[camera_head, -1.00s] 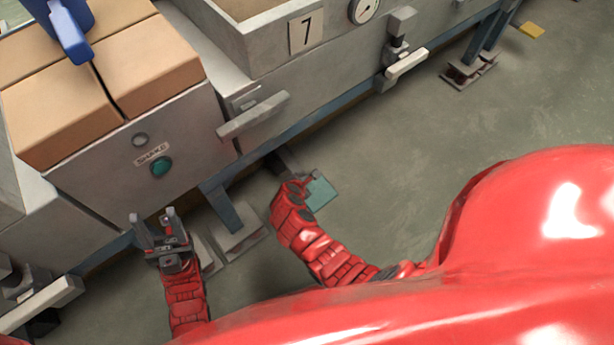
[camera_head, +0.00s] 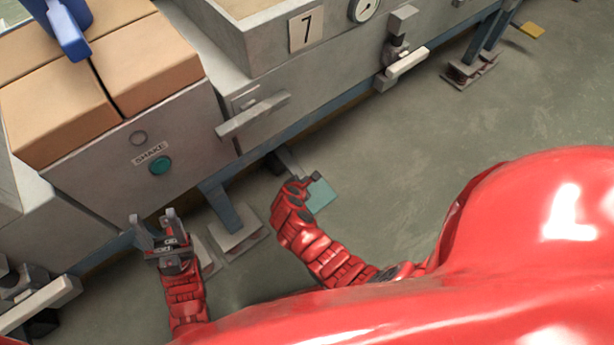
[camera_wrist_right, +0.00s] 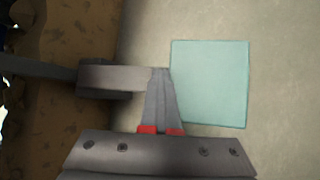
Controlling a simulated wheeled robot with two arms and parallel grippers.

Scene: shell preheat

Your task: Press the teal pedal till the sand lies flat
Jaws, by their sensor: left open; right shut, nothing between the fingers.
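The teal pedal (camera_head: 320,195) is a flat square plate low by the floor beside the bench. In the right wrist view the pedal (camera_wrist_right: 210,83) lies just right of my shut, empty right gripper (camera_wrist_right: 161,75). In the head view my right gripper (camera_head: 312,180) is beside or over the pedal's upper left edge; I cannot tell whether it touches. My left gripper (camera_head: 153,222) is open and empty in front of the bench. A sand bed (camera_head: 265,4) shows partly in the box marked 7; whether it is flat is cut off from view.
A grey bench carries tan blocks (camera_head: 60,115), a teal button (camera_head: 160,165) labelled SHAKE and a lever handle (camera_head: 253,115). A blue tool (camera_head: 68,30) stands on the blocks. Bench feet (camera_head: 240,235) are near my arms.

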